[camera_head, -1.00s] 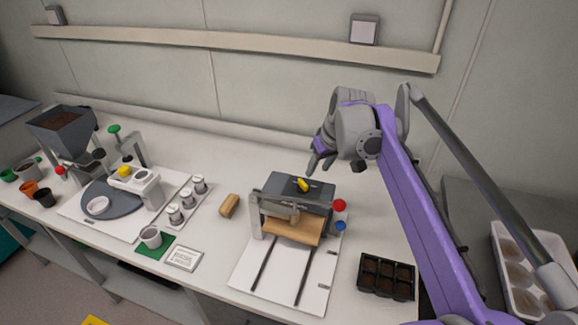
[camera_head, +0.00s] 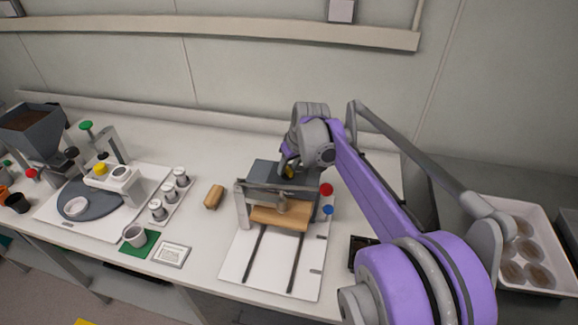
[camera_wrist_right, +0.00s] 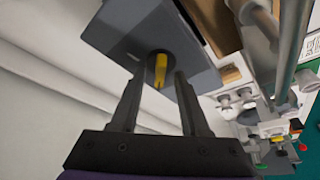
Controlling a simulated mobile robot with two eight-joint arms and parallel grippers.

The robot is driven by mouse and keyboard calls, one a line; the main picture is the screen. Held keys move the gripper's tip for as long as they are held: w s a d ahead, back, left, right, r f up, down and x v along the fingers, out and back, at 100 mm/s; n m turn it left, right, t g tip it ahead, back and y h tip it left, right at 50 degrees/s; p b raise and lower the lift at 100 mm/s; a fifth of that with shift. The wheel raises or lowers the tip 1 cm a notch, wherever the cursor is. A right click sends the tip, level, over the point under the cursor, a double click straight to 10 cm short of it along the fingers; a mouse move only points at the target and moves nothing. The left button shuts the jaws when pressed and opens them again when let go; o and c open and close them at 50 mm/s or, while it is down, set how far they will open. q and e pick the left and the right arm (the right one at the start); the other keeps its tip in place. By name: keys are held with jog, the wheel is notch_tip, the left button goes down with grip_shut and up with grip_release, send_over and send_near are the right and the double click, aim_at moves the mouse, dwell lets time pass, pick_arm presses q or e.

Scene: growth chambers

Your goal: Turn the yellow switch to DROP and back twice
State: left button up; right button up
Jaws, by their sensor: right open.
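The yellow switch (camera_wrist_right: 160,72) sits on a dark round base on the grey box (camera_wrist_right: 120,35). In the right wrist view it lies between the tips of my right gripper (camera_wrist_right: 157,82), which is open with one finger on each side. Whether either finger touches it I cannot tell. In the head view the grey box (camera_head: 262,172) stands at the back of a white board, and my right gripper (camera_head: 287,168) is over its top, mostly covering the yellow switch (camera_head: 289,173). No DROP label is readable. My left gripper is not in view.
A red button (camera_head: 326,190) and a blue button (camera_head: 328,210) are on the box's right side. A wooden block (camera_head: 281,217) is at its front. A brown block (camera_head: 213,197) and white-lidded jars (camera_head: 168,197) stand to the left. My right arm partly hides a black tray (camera_head: 358,248).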

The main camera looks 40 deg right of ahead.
jog(key=shift+w+f, duration=0.1)
jog(key=shift+f, duration=0.05)
grip_shut()
jog(key=shift+m, duration=0.3)
jog(key=m+h, duration=0.2)
jog(key=m, duration=0.2)
jog(key=shift+a, duration=0.15)
jog(key=m, duration=0.2)
jog(key=m+g+h, duration=0.1)
jog(key=m, duration=0.1)
jog(key=shift+w+a+m+g, duration=0.1)
jog(key=shift+w+m+g, duration=0.1)
jog(key=shift+m+g, duration=0.15)
jog(key=m, duration=0.2)
jog(key=m+g, duration=0.1)
jog(key=m, duration=0.1)
jog(key=shift+w+m+g+h+p, duration=0.1)
jog(key=shift+m+g+h+p, duration=0.15)
jog(key=shift+h+p, duration=0.15)
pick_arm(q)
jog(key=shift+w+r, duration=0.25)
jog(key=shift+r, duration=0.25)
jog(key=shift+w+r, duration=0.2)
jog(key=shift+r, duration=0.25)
pick_arm(e)
jog(key=shift+m+g, duration=0.8)
jog(key=shift+m, duration=1.2)
